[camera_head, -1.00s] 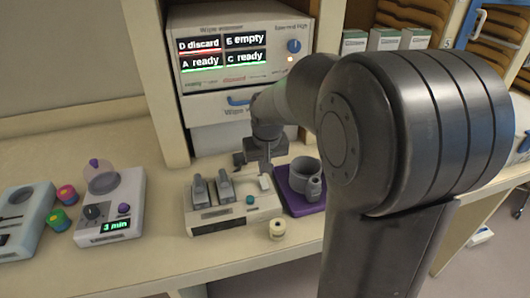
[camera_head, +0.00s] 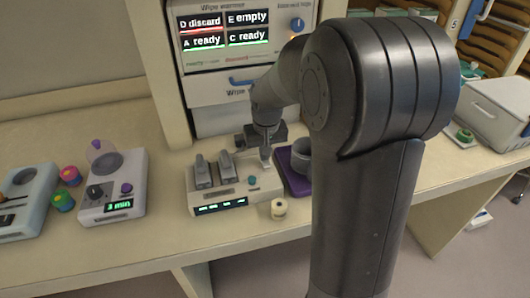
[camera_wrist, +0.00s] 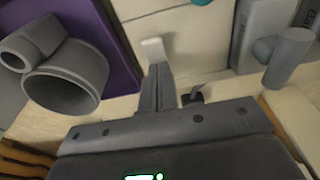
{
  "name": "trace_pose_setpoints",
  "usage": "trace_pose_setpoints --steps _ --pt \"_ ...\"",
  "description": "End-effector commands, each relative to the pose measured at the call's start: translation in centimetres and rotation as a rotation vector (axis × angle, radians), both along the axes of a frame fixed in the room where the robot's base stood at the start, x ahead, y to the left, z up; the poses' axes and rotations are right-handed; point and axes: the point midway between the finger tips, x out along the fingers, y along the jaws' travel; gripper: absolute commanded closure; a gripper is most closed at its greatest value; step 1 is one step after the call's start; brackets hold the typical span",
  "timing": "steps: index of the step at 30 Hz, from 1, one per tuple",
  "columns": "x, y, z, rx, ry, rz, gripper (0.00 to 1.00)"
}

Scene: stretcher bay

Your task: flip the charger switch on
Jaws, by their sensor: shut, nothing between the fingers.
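The charger (camera_head: 218,198) is a beige box on the counter with two grey handheld units standing in it and a teal button. Its front display (camera_head: 221,206) is lit with small characters. A white switch lever (camera_wrist: 153,50) stands up at the charger's edge in the wrist view. My gripper (camera_head: 265,152) is over the charger's right end in the head view. In the wrist view my gripper (camera_wrist: 160,70) is shut and empty, its fingertips right at the white lever. I cannot tell whether they touch it.
A purple tray (camera_head: 296,182) with a grey cup (camera_head: 302,158) stands close to the charger's right. A cream spool (camera_head: 278,209) sits in front. A white timer device (camera_head: 120,180) is at left. The wipe warmer (camera_head: 240,70) stands behind.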

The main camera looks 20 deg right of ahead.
Motion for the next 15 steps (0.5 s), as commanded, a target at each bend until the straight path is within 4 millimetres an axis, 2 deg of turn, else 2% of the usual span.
trace_pose_setpoints --steps 15 --pt "-1.9 0.0 -0.4 0.001 0.019 -0.001 1.0"
